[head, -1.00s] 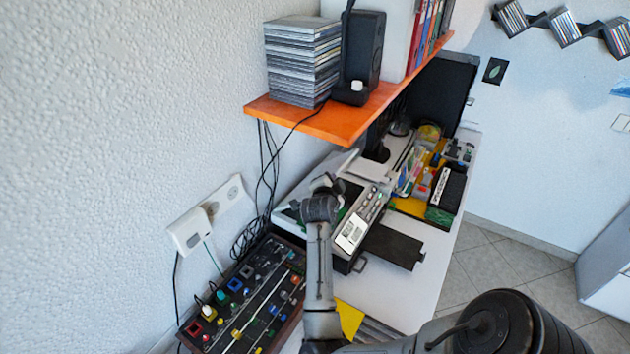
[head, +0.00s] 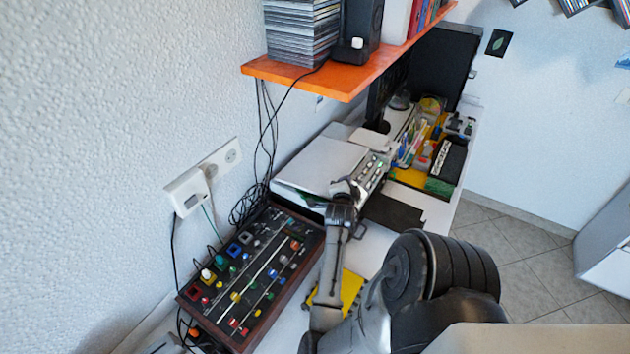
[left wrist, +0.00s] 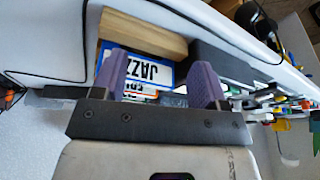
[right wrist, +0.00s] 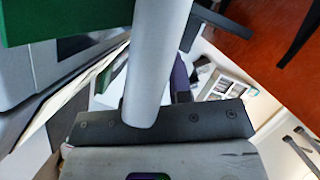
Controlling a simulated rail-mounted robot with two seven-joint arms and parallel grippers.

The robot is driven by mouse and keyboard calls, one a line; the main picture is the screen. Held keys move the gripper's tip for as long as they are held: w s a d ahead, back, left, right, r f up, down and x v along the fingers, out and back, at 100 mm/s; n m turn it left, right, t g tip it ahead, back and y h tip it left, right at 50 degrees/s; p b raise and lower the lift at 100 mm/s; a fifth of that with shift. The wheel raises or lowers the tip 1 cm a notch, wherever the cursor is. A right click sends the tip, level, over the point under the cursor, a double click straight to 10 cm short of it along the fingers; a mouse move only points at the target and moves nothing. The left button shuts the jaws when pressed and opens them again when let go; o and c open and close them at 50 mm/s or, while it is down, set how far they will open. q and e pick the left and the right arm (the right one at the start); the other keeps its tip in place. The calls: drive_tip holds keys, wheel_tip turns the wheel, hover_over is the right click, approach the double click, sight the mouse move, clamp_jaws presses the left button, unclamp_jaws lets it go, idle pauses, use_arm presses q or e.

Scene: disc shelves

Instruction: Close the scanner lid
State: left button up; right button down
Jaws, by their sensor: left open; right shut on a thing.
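The scanner (head: 372,177) stands on the white desk under the orange shelf, with a strip of buttons along its right side. Its pale lid (head: 318,165) lies low and nearly flat over the bed. A dark, greenish line shows below its near edge; I cannot tell whether it touches all round. My right gripper (head: 342,187) is at the lid's near right edge. In the right wrist view it is shut around a pale rounded bar (right wrist: 158,60), apparently the lid's handle, which hides much of the fingers. My left gripper (left wrist: 165,88) is open and outside the head view.
A knob-covered control box (head: 250,275) stands in front of the scanner. The orange shelf (head: 320,80) overhangs behind it, with cables (head: 265,150) hanging below. An organiser (head: 430,160) stands beyond. A blue-and-white JAZZ case (left wrist: 150,70) lies beyond my left fingers.

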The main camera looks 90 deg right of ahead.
use_arm(q)
drive_tip(key=shift+f, duration=0.15)
use_arm(e)
drive_tip(key=shift+f, duration=0.35)
drive_tip(key=c, duration=1.3)
unclamp_jaws()
use_arm(q)
drive_tip(key=shift+a, duration=0.15)
use_arm(e)
drive_tip(key=shift+r, duration=0.1)
drive_tip(key=shift+a+r, duration=0.1)
